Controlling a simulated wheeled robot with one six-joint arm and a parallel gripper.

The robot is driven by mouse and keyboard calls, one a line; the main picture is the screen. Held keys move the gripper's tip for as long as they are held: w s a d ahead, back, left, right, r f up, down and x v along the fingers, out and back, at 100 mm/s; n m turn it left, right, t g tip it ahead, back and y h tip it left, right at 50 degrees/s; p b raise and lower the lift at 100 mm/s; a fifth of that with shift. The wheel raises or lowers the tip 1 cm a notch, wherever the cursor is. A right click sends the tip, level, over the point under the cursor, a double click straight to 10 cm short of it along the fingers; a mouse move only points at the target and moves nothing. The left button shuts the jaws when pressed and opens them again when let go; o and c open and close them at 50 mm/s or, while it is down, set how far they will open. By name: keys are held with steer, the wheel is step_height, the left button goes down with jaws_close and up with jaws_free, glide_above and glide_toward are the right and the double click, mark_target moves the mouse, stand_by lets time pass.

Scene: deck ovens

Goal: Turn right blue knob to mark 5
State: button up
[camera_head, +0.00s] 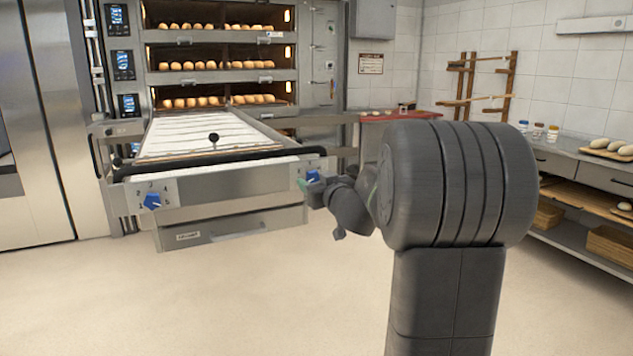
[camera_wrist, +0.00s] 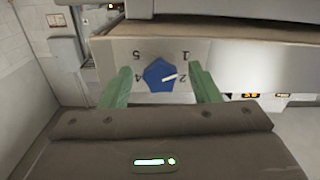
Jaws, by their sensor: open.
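The right blue knob (camera_head: 313,176) sits on the right end of the oven loader's front panel. In the wrist view the knob (camera_wrist: 158,78) lies between the two green fingers of my gripper (camera_wrist: 160,70). The fingers are open, one on each side, with a visible gap to the knob. The knob's white pointer is directed to the right, close to the mark 2 (camera_wrist: 183,79). The mark 5 (camera_wrist: 137,54) is at the upper left of the knob, with 4 below it and 1 at upper right. In the head view my gripper (camera_head: 304,183) is at the knob, partly hidden.
A left blue knob (camera_head: 152,201) is on the same panel. A black handlebar (camera_head: 225,155) runs above the panel, and a drawer (camera_head: 232,229) is below. The deck oven (camera_head: 220,77) with bread stands behind. The floor (camera_head: 240,300) in front is clear.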

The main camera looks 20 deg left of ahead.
steer(key=c, duration=1)
